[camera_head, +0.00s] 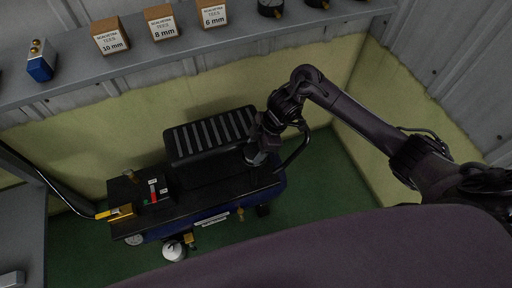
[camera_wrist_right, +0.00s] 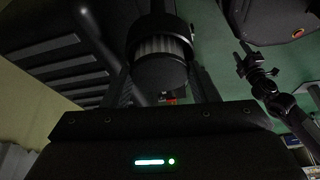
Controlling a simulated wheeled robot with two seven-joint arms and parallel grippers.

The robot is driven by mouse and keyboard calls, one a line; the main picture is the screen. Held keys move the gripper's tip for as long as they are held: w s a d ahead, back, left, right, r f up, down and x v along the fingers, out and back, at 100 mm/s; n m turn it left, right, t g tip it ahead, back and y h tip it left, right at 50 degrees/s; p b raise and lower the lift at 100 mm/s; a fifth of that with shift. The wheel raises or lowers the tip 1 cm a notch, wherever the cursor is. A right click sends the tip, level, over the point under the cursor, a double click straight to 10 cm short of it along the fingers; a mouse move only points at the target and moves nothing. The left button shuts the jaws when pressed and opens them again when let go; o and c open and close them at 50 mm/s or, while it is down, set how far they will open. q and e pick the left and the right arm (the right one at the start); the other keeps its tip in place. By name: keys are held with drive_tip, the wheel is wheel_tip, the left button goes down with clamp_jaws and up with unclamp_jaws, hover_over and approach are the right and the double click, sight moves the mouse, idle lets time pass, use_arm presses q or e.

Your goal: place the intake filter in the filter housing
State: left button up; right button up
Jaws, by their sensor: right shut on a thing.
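My right gripper (camera_head: 257,152) is low over the right part of the black-topped compressor (camera_head: 205,190), beside its ribbed black cover. In the right wrist view, its two fingers (camera_wrist_right: 160,85) are shut on a short black cylinder with a pale pleated band, the intake filter (camera_wrist_right: 160,48). In the head view the filter is mostly hidden by the gripper; only a greyish bit shows below it. In the wrist view a dark round part (camera_wrist_right: 150,8) lies just beyond the filter. I cannot tell whether this is the filter housing or whether they touch.
The ribbed cover (camera_head: 211,136) rises behind the filter. A black box with labels and a red switch (camera_head: 153,190) stands on the compressor's left. A grey shelf (camera_head: 190,55) above holds several small boxes. Green floor (camera_head: 310,200) is clear to the right.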

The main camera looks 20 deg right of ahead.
use_arm(q)
drive_tip(key=shift+s, duration=0.1)
use_arm(e)
drive_tip(key=o, duration=1)
drive_tip(key=shift+o, duration=0.2)
drive_tip(key=shift+r, duration=0.2)
use_arm(q)
drive_tip(key=s+a+p, duration=0.1)
drive_tip(key=s+p, duration=0.2)
drive_tip(key=s, duration=0.3)
drive_tip(key=shift+s+a, duration=0.2)
drive_tip(key=shift+s, duration=0.15)
use_arm(e)
drive_tip(key=v, duration=1.1)
drive_tip(key=shift+d+r, duration=0.2)
drive_tip(key=shift+r, duration=0.15)
